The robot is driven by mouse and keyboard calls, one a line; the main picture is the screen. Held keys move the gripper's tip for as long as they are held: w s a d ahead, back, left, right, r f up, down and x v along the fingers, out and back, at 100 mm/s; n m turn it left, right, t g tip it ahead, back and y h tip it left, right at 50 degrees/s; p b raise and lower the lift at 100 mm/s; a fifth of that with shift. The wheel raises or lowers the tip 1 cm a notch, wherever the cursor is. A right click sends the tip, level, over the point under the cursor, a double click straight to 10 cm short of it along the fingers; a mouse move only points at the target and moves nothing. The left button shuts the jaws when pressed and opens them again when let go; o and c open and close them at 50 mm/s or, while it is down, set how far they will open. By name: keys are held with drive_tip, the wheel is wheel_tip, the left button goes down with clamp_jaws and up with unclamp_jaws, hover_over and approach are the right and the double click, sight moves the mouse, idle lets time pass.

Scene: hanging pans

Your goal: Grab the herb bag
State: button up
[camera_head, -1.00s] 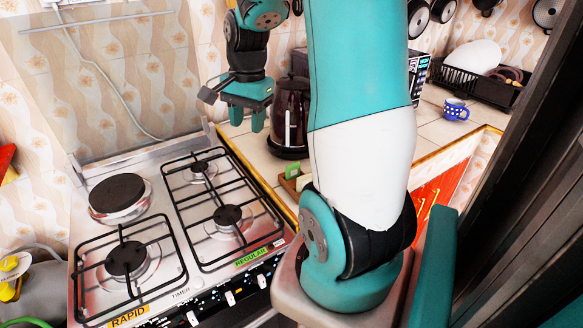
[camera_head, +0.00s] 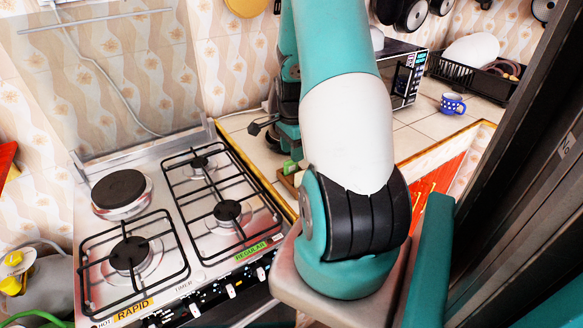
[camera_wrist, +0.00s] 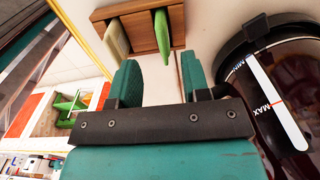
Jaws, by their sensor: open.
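In the wrist view a wooden holder (camera_wrist: 143,50) holds thin upright packets. A bright green packet (camera_wrist: 162,35), likely the herb bag, stands in it, with a paler green packet (camera_wrist: 116,38) to its left. My gripper (camera_wrist: 162,82) is open and empty. Its two teal fingers point toward the holder, with the bright green packet roughly in line with the gap between them, apart from the fingertips. In the head view a small green packet (camera_head: 291,166) shows beside my arm at the counter edge. My gripper is mostly hidden behind my arm there.
A dark kettle (camera_wrist: 300,75) with MIN and MAX marks stands close to the right finger in the wrist view. The gas stove (camera_head: 178,225) is left of the counter. A microwave (camera_head: 405,75), blue mug (camera_head: 453,104) and black dish rack (camera_head: 470,78) stand farther right.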

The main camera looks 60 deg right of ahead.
sight(291, 164)
drive_tip(key=shift+w+f+p, duration=0.15)
drive_tip(key=shift+f+p, duration=0.25)
drive_tip(key=shift+f, duration=0.95)
drive_tip(key=shift+w+f+p, duration=0.1)
drive_tip(key=shift+f+p, duration=0.25)
drive_tip(key=shift+f, duration=0.95)
clamp_jaws()
